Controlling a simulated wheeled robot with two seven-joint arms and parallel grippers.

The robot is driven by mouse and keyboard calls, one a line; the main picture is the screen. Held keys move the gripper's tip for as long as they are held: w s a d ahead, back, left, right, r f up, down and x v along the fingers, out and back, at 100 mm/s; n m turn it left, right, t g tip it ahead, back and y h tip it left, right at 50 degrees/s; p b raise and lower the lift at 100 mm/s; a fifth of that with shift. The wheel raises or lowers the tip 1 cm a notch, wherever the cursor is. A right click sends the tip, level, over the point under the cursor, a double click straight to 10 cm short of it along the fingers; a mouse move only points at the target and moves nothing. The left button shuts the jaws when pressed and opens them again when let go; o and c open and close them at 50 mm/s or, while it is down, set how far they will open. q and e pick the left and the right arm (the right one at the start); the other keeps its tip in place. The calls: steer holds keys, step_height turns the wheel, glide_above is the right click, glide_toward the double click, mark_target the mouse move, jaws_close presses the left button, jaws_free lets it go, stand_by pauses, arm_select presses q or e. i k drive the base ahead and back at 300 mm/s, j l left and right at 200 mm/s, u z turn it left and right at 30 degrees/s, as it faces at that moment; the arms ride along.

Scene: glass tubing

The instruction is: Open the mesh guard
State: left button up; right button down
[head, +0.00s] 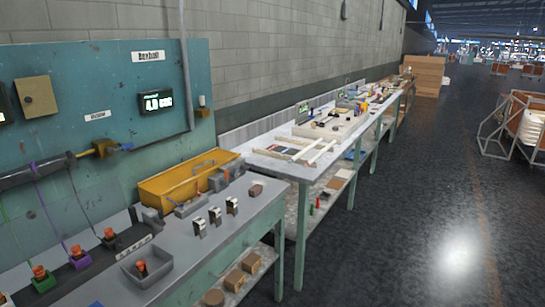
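I cannot make out a mesh guard for certain in the head view. Neither of my grippers shows in it, and no arm of mine is in sight. The nearest station is a grey-topped workbench (230,238) with a teal back panel (80,80) at the left. A yellow open box (172,187) stands on that bench against the panel, with grey fittings beside it.
A grey tray (122,270) with an orange-topped piece sits at the bench's front. A longer pale bench (270,165) with wooden frames and parts runs on behind. A metal-framed cart (490,141) stands at the right. The dark floor (410,220) between is clear.

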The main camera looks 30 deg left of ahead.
mark_target(169, 182)
steer(key=i+l+u, duration=0.1)
steer(key=i+u, duration=0.25)
steer(key=i, duration=0.2)
steer(key=i+l+u, duration=0.25)
steer(key=i+u, duration=0.15)
steer(key=i+l+u, duration=0.35)
steer(key=i, duration=0.25)
steer(key=l, duration=0.1)
